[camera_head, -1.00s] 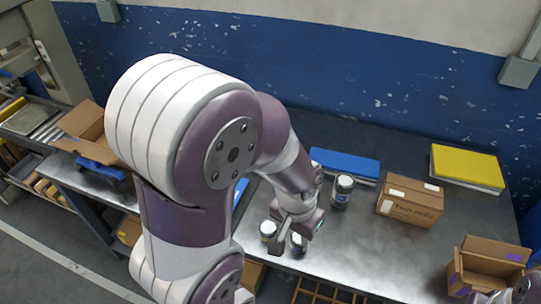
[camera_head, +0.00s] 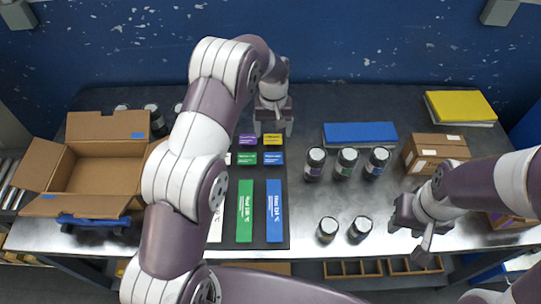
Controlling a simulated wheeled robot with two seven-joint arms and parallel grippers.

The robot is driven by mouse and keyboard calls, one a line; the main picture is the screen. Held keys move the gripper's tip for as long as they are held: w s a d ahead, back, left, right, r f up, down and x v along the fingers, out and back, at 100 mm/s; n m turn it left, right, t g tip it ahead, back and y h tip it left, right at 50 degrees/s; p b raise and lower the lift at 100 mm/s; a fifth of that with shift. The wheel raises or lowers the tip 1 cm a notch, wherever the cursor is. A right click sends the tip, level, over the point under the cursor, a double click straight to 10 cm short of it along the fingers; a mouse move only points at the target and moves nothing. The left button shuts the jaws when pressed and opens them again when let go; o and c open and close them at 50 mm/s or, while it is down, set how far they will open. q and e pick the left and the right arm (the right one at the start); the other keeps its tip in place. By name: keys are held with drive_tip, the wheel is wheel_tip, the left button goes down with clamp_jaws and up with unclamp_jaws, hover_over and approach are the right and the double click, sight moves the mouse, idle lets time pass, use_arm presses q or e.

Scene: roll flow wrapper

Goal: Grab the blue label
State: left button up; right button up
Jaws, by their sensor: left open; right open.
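A dark mat (camera_head: 262,240) on the table holds coloured labels. A small blue label (camera_head: 273,158) lies below the small yellow label (camera_head: 273,139), and a long blue strip (camera_head: 274,205) with white print lies further down. Small purple (camera_head: 247,139) and green (camera_head: 246,158) labels and a long green strip (camera_head: 245,208) lie to the left. My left gripper (camera_head: 273,128) is open, just behind the yellow label and short of the small blue one. My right gripper (camera_head: 409,238) is open and empty over the table's right front. My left arm partly hides a white strip (camera_head: 216,222).
Several dark jars (camera_head: 347,163) stand right of the mat, with two more (camera_head: 327,230) nearer the front. An open cardboard box (camera_head: 95,175) is at left. A blue block (camera_head: 360,134), a closed carton (camera_head: 436,151) and a yellow-topped stack (camera_head: 461,107) are at back right.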

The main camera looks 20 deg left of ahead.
sight(273, 158)
use_arm(q)
drive_tip(key=f+p, duration=0.1)
drive_tip(key=f, duration=0.3)
drive_tip(key=f+p, duration=0.2)
drive_tip(key=f, duration=0.2)
drive_tip(key=f+p, duration=0.1)
drive_tip(key=f, duration=0.3)
drive_tip(key=shift+w+f, duration=0.3)
drive_tip(key=shift+w, duration=0.1)
drive_tip(key=shift+f, duration=0.25)
drive_tip(key=shift+f+b, duration=0.2)
drive_tip(key=shift+b, duration=0.15)
drive_tip(key=c, duration=0.8)
